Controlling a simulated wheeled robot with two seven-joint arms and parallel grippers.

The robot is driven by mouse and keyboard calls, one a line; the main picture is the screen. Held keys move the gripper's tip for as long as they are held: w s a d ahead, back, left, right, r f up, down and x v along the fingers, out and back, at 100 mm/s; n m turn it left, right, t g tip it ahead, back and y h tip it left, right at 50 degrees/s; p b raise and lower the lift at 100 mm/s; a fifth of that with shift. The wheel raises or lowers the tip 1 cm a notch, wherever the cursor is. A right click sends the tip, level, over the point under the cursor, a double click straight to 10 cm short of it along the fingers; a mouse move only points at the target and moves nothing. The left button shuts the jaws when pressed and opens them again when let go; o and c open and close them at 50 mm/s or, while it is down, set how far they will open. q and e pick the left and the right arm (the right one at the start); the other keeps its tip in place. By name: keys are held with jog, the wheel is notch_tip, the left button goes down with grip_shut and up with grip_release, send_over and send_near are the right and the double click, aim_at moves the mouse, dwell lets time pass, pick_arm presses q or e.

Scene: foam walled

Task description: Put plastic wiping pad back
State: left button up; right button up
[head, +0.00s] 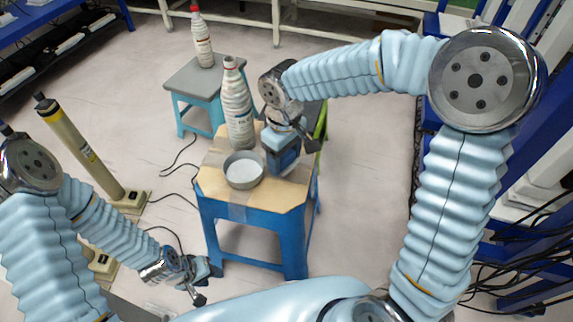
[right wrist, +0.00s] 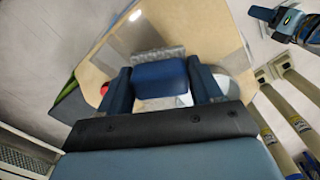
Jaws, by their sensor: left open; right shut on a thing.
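The wiping pad seems to be the dark blue block (right wrist: 160,78) between my right fingers in the right wrist view, with a grey speckled strip beyond it. My right gripper (right wrist: 160,92) is shut on it above the wooden-topped blue stool (head: 216,186). In the head view, my right gripper (head: 283,150) is at the stool's right rear part, and I cannot tell the pad clearly from the gripper or whether it touches the stool top. My left gripper (head: 202,282) is open and empty, low and left of the stool.
A metal bowl (head: 244,170) and a white bottle (head: 236,105) stand on the stool left of my right gripper. Another bottle (head: 202,40) stands on a grey stool (head: 190,82) behind. Yellowish posts (head: 80,145) and cables are at left. Floor right of the stool is clear.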

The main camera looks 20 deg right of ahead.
aim_at(286, 165)
jog(key=shift+w+d+f, duration=0.15)
jog(key=shift+f, duration=0.15)
jog(key=f, duration=0.3)
jog(key=shift+w+d+f+b, duration=0.15)
jog(key=shift+d+f+b, duration=0.05)
jog(key=shift+f+b, duration=0.1)
jog(key=o, duration=0.9)
jog(key=shift+o, duration=0.2)
jog(key=shift+r, duration=0.1)
notch_tip(286, 165, up, 12)
jog(key=shift+f+p, duration=0.1)
jog(key=shift+p, duration=0.9)
